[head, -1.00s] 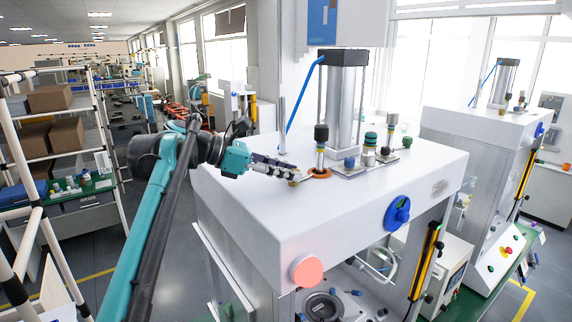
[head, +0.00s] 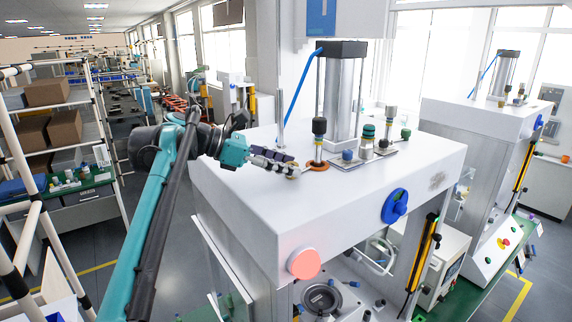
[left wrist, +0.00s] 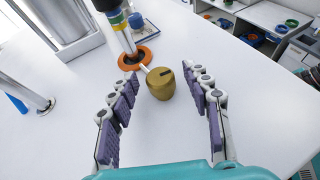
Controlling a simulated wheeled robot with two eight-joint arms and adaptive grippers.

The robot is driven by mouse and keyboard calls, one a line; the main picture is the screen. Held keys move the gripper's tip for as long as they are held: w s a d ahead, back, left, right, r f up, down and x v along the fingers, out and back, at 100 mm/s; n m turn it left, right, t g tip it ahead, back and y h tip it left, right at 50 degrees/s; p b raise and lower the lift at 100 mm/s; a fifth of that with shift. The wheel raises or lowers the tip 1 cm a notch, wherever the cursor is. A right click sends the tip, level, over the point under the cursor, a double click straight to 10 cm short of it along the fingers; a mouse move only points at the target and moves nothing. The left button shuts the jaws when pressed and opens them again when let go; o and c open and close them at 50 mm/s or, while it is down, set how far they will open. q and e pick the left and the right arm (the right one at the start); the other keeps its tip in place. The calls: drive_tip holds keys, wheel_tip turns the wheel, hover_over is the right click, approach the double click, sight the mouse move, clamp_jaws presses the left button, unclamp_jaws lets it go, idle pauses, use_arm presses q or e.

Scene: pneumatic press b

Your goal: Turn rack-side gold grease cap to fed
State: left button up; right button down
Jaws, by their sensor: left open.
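The gold grease cap (left wrist: 160,84) stands on the white press top (left wrist: 75,120), with a dark mark on its upper face. In the left wrist view it sits between the tips of my left gripper (left wrist: 172,86). The two purple-padded fingers are spread, with a visible gap on each side of the cap. In the head view my left gripper (head: 292,170) is low over the press top, and its fingers largely hide the cap. My right gripper is not in view.
A dark-topped post in an orange ring (left wrist: 138,58) stands close beyond the cap. A metal rod (left wrist: 40,104) rises at the left. The press cylinder (head: 344,100) and several fittings stand farther along. Shelving (head: 62,130) is at the left.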

use_arm(q)
drive_tip(key=v, duration=1.1)
drive_tip(key=shift+a+r, duration=0.1)
drive_tip(key=shift+a, duration=0.3)
